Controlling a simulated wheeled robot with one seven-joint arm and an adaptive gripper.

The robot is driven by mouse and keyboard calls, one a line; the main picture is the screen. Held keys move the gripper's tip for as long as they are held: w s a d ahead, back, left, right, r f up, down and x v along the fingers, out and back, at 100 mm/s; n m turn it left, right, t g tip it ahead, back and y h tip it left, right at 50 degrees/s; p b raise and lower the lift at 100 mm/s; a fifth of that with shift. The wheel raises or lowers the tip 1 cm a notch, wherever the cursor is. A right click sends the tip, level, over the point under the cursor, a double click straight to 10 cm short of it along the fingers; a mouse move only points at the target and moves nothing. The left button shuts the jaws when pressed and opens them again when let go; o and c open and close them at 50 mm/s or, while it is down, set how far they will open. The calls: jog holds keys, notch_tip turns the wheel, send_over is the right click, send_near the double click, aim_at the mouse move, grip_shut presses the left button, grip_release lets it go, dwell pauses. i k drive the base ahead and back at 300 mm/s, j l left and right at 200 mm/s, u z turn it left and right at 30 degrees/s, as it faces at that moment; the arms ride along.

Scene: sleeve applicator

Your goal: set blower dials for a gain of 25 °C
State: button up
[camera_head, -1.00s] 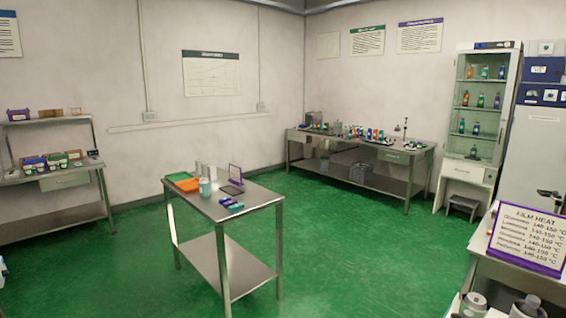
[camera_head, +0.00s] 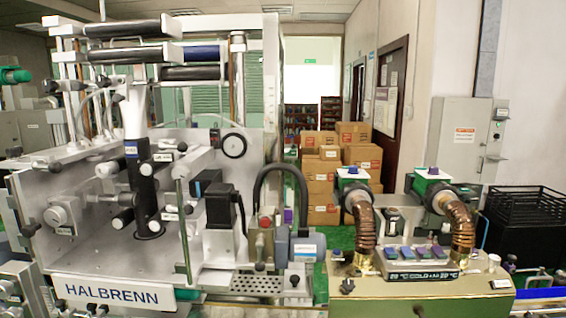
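The blower unit is a gold-olive box (camera_head: 415,299) at the lower right. Two green-and-black blowers stand on it, a left blower (camera_head: 352,186) and a right blower (camera_head: 432,190), each with a bent bronze duct. Below is a dark strip (camera_head: 422,275) with pale text that seems to read about 29 °C, COLD and 29 °C, too small to be sure. My gripper is not in view.
A large HALBRENN machine (camera_head: 112,292) with rollers fills the left. A curved black hose (camera_head: 280,172) and grey motor (camera_head: 305,247) stand between it and the blower unit. Cardboard boxes (camera_head: 320,185) are stacked behind. A black crate (camera_head: 525,225) stands at the right.

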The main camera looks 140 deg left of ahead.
aim_at(353, 170)
jog(key=u, duration=4.05)
